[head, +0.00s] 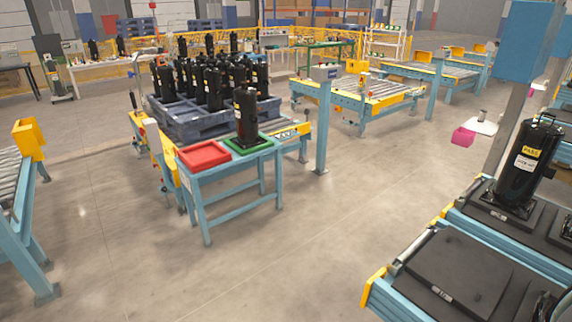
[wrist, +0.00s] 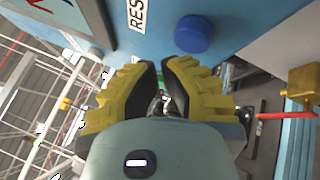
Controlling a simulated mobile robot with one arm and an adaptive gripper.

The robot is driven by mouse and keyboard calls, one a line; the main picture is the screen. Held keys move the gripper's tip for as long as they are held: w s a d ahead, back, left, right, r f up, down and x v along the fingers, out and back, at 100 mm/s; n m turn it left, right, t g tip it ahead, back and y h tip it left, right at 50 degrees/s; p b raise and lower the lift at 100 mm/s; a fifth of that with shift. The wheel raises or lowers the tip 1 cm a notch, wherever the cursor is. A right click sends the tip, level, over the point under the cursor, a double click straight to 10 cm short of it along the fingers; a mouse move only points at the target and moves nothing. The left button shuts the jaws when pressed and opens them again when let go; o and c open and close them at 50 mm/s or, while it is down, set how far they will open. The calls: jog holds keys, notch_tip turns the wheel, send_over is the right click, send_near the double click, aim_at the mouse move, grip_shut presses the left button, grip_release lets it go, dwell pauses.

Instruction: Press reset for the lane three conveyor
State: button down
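In the wrist view, a round blue button (wrist: 193,34) stands out from a light blue panel (wrist: 235,22). A white label (wrist: 138,14) beside it shows the letters "RES"; the rest is cut off. My gripper (wrist: 159,63) has yellow and black fingers close together with only a narrow gap, and nothing is visibly held. The fingertips are below and left of the button in the picture, apart from it. The head view does not show my gripper. A light blue box (head: 527,40) on a grey post is at its upper right; I cannot tell whether it is the same panel.
A conveyor with black plates (head: 455,275) and a black compressor (head: 526,165) is at the right. A table with a red tray (head: 204,156) and a green tray (head: 249,149) stands centre-left, beside a pallet (head: 200,122) of compressors. The middle floor (head: 330,235) is clear.

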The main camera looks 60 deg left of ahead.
jog(key=shift+d, duration=0.1)
dwell(0.4)
jog(key=shift+d+b, duration=0.35)
jog(key=shift+b, duration=0.05)
jog(key=shift+w+d, duration=0.1)
jog(key=shift+d, duration=0.4)
dwell(0.9)
jog(key=shift+a+b, duration=0.1)
jog(key=shift+b, duration=0.2)
jog(key=shift+a, duration=0.8)
jog(key=shift+a, duration=0.1)
